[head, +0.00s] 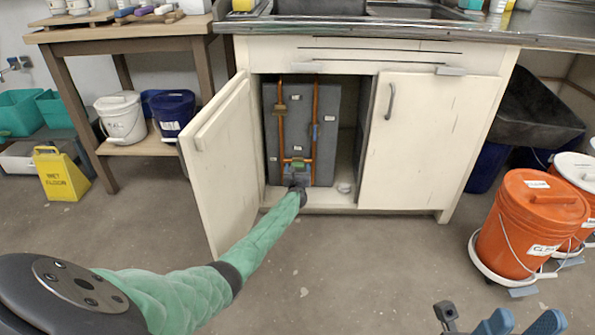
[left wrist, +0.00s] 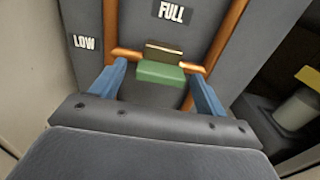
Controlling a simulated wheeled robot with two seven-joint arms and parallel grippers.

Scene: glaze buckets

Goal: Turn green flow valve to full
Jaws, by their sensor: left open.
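The green flow valve (head: 298,164) sits low on the copper pipes inside the open cabinet. In the left wrist view its green handle (left wrist: 160,74) lies in front of a brass block. The FULL label (left wrist: 171,12) is above it and the LOW label (left wrist: 84,43) is up to its left. My left gripper (head: 297,176) is open at the valve. In the left wrist view its blue fingers (left wrist: 162,75) stand on either side of the green handle, with gaps showing. My right gripper (head: 526,319) is at the bottom right of the head view, fingers apart and empty.
A brass-coloured valve (head: 280,109) and a blue valve (head: 315,131) are higher on the pipes. The left cabinet door (head: 222,160) stands open beside my left arm; the right door (head: 412,140) is shut. Orange buckets (head: 520,225) stand at the right. The middle floor is clear.

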